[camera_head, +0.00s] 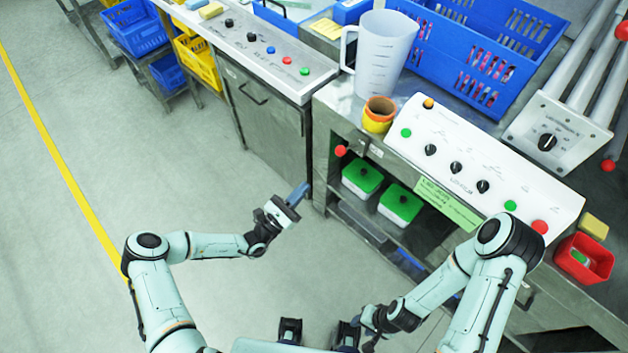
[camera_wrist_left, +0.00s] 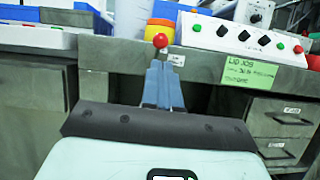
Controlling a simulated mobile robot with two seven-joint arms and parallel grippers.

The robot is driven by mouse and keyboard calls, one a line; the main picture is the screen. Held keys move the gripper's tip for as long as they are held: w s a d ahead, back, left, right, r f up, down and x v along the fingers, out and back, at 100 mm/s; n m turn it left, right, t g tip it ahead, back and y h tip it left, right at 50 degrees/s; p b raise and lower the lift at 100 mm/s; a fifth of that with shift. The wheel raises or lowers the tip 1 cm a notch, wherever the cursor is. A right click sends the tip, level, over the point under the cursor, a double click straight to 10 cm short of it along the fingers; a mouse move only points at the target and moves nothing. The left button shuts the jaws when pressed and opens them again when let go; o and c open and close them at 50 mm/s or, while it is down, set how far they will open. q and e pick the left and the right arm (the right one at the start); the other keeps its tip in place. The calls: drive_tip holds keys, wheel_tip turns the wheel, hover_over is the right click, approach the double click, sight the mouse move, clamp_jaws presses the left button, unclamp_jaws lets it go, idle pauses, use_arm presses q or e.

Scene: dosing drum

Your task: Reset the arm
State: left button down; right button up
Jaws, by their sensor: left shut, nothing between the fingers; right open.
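In the head view my left gripper (camera_head: 298,195) is stretched forward over the floor, in front of the grey benches. Its blue fingers are together with nothing between them. In the left wrist view the closed left fingers (camera_wrist_left: 162,85) point at the bench, just below a red ball knob (camera_wrist_left: 160,40) in the picture. The knob (camera_head: 340,150) also shows in the head view, apart from the fingers. My right gripper (camera_head: 368,340) is low at the bottom edge, bent inward and partly hidden. No object shows in it.
The bench carries a white control panel (camera_head: 478,172), a measuring jug (camera_head: 382,55), an orange-yellow cup (camera_head: 379,114) and a blue crate (camera_head: 480,50). Green-lidded containers (camera_head: 400,203) stand on the shelf below. A red bin (camera_head: 583,258) is at the right. The floor at the left is clear.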

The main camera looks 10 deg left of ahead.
use_arm(q)
drive_tip(key=shift+s+a, duration=0.45)
drive_tip(key=shift+s, duration=0.25)
drive_tip(key=s+d+f+m+g+h, duration=0.1)
drive_tip(key=s+d+f+m+g, duration=0.45)
drive_tip(key=s+g, duration=0.4)
drive_tip(key=s+d+f+m+g+h, duration=0.1)
drive_tip(key=s+d+f+m+g, duration=0.4)
drive_tip(key=s+d+m+g, duration=0.45)
drive_tip(key=s+a+f+m+g+y, duration=0.1)
drive_tip(key=s+a+f+y, duration=0.2)
drive_tip(key=s, duration=0.2)
drive_tip(key=s+a+f+m+g+y, duration=0.2)
drive_tip(key=s+a+f+y, duration=0.15)
drive_tip(key=s, duration=0.25)
drive_tip(key=a+f+m+t+y, duration=0.1)
drive_tip(key=a+m+t+y, duration=0.2)
drive_tip(key=a+m+y, duration=0.3)
drive_tip(key=a, duration=0.3)
drive_tip(key=shift+a+f, duration=0.35)
